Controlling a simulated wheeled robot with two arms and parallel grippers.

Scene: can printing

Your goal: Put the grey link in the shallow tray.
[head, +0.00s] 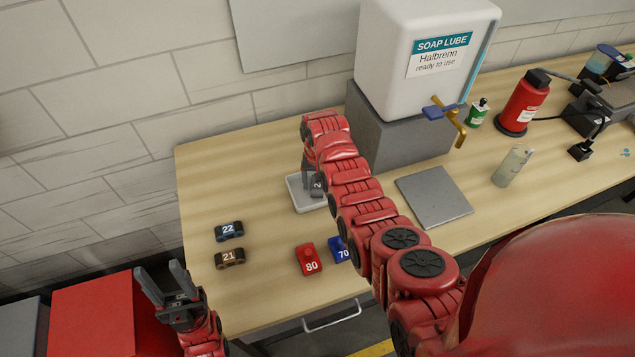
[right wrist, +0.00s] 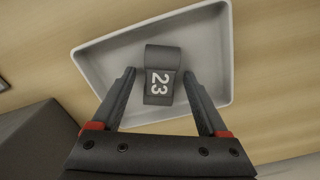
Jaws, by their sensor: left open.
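The grey link, marked 23 (right wrist: 162,68), lies in the shallow light-grey tray (right wrist: 212,45) in the right wrist view. In the head view the link (head: 317,187) is partly hidden by my right arm, and the tray (head: 298,202) shows at its left side. My right gripper (right wrist: 159,76) is over the tray, its fingers open on either side of the link, with a clear gap on the left and a narrower one on the right. My left gripper (head: 160,277) is open and empty, off the table's left end in the head view.
Links 22 (head: 229,231), 21 (head: 230,258), red 80 (head: 308,259) and blue 70 (head: 341,250) lie in front of the tray. A grey block (head: 405,130) carries the soap lube container (head: 420,50). A flat grey plate (head: 433,196) lies right of my right arm.

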